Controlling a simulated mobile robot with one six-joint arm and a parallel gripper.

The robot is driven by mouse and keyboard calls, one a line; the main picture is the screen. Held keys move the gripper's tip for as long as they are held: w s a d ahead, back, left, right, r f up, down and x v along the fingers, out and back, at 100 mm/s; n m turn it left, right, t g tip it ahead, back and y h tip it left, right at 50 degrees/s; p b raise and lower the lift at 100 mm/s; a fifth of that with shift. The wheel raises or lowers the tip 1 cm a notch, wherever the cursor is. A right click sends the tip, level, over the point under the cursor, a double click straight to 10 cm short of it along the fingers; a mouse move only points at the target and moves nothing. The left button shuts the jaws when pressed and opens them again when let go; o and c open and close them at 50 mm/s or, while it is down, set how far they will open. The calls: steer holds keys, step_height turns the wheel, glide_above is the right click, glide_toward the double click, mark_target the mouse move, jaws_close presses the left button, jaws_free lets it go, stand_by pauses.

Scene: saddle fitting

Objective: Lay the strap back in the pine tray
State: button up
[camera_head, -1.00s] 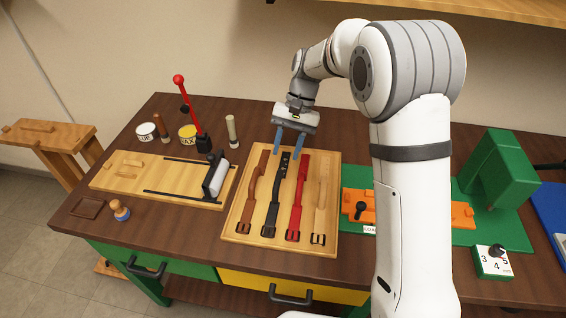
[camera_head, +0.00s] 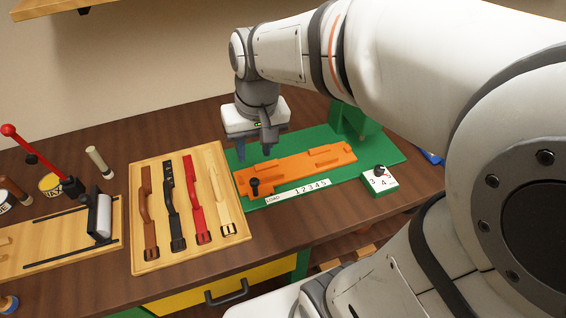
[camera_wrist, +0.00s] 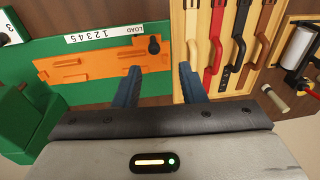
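The pine tray (camera_head: 143,265) lies on the bench and also shows in the wrist view (camera_wrist: 178,62). It holds several straps side by side: a brown strap (camera_head: 146,205), a black strap (camera_head: 169,203), a red strap (camera_head: 193,200) and a tan strap (camera_head: 219,187). The same straps show at the upper right of the wrist view. My gripper (camera_head: 253,152) is above the left end of the orange fixture, just right of the tray. In the wrist view its two blue fingers (camera_wrist: 158,82) are apart with nothing between them.
The orange fixture (camera_head: 320,158) with a black knob (camera_head: 254,187) lies on a green base (camera_head: 385,143). A numbered dial box (camera_head: 380,182) stands at its right. Left of the tray are a roller board (camera_head: 60,245) and a red-knobbed lever (camera_head: 35,150).

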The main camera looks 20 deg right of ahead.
steer(key=s+d+f+t, duration=0.1)
steer(key=s+d, duration=0.3)
steer(key=s, duration=0.2)
steer(key=shift+s+f+t+h, duration=0.25)
steer(key=shift+s+t+h, duration=0.15)
stand_by(0.8)
